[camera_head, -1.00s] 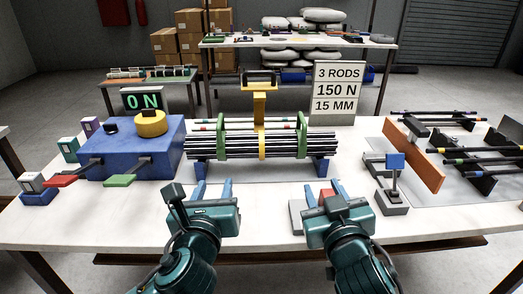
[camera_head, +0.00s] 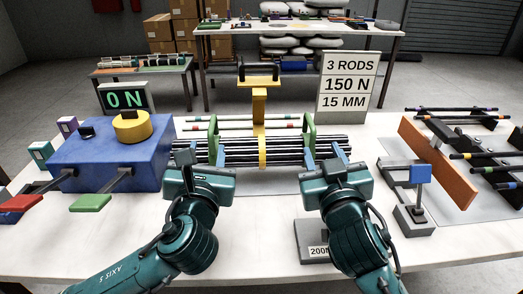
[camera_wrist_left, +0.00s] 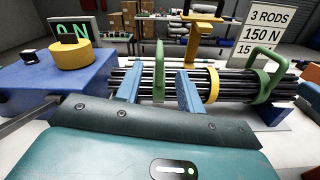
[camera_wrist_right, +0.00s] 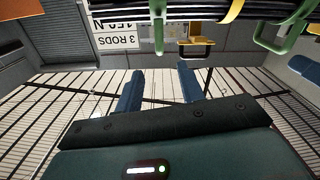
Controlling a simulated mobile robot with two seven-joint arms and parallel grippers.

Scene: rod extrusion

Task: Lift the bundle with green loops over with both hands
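The bundle of dark rods (camera_head: 283,144) lies sideways across the middle of the table, with a yellow band (camera_head: 262,152) at its centre. A green loop stands up near each end: the left loop (camera_head: 213,127) and the right loop (camera_head: 309,125). My left gripper (camera_head: 207,156) is open, and the left wrist view shows the left loop (camera_wrist_left: 159,68) between its two blue fingers. My right gripper (camera_head: 325,158) is open; the right wrist view, upside down, shows the right loop (camera_wrist_right: 158,28) in line with the gap between its fingers. Contact cannot be told.
A blue box (camera_head: 110,155) with a yellow knob and a 0 N display (camera_head: 125,98) stands left. A sign (camera_head: 347,86) reads 3 RODS, 150 N, 15 MM. A yellow post (camera_head: 259,105) rises behind the bundle. An orange plate (camera_head: 437,162) and rod racks stand right.

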